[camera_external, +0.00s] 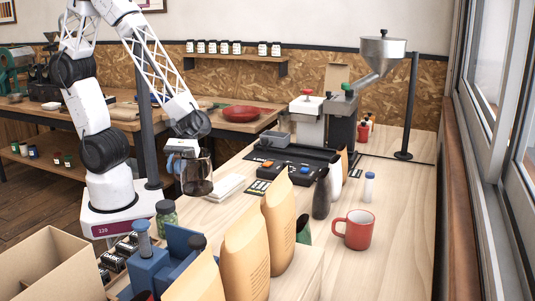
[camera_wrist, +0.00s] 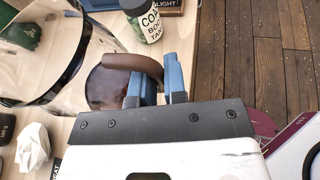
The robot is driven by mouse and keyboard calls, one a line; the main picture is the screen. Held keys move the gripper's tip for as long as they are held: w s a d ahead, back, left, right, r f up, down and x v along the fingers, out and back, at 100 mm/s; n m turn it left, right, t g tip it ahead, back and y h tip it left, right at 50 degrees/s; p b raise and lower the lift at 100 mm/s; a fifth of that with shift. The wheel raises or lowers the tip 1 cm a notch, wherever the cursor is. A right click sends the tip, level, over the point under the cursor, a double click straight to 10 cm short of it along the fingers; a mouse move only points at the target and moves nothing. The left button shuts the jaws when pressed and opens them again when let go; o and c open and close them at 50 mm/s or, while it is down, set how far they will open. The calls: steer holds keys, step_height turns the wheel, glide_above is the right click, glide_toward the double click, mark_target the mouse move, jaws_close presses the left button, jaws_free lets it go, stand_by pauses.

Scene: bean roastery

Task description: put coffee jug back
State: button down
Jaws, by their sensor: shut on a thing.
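The coffee jug (camera_external: 197,180) is clear glass with dark coffee in the bottom. It hangs roughly upright at the left side of the wooden table, left of a white stack. Whether its base touches anything cannot be told. My gripper (camera_external: 175,158) is shut on its handle. In the wrist view, the blue fingers of my gripper (camera_wrist: 156,88) close around the brown handle (camera_wrist: 138,62). The jug's glass body (camera_wrist: 65,55) fills the upper left there, with the dark coffee near the handle.
A white stack (camera_external: 225,187) lies beside the jug. A black station (camera_external: 300,153) with orange and blue parts stands behind it.

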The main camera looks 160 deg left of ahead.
steer(key=shift+f, duration=0.8)
steer(key=shift+w, duration=0.1)
steer(key=w+a+f, duration=0.1)
steer(key=w+a, duration=0.6)
steer(key=w, duration=0.6)
steer(key=shift+f, duration=0.2)
steer(key=shift+w, duration=0.15)
steer(key=shift+w+a, duration=0.15)
steer(key=shift+w, duration=0.05)
steer(key=shift+w+f, duration=0.1)
steer(key=shift+f, duration=1.7)
steer(key=shift+f, duration=0.1)
